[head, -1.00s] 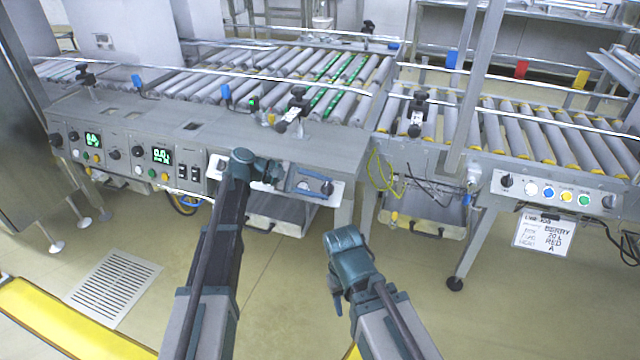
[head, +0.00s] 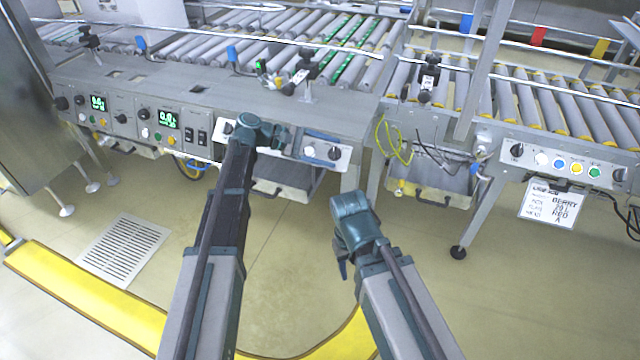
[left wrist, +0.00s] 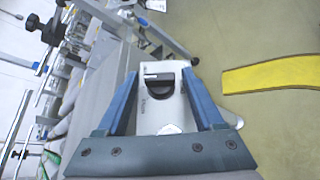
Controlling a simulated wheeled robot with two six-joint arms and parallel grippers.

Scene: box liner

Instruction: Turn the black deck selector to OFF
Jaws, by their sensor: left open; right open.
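A black selector knob (head: 335,153) sits at the right end of a pale panel (head: 346,160) on the conveyor's front. In the left wrist view the knob (left wrist: 158,78) shows its bar lying across the picture. My left gripper (head: 284,137) is open in front of the panel. In the left wrist view its two blue fingers (left wrist: 160,74) stand apart on either side of the knob, with nothing held; I cannot tell how deep they reach. The knob's marking is too small to read. My right gripper (head: 341,268) is open and empty, low over the floor.
Control panels with green displays (head: 168,120) and knobs line the front to the left. A second conveyor panel with coloured buttons (head: 577,168) and a hanging sign (head: 551,205) is at the right. A tray (head: 283,185) hangs below the deck. The floor in front is open.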

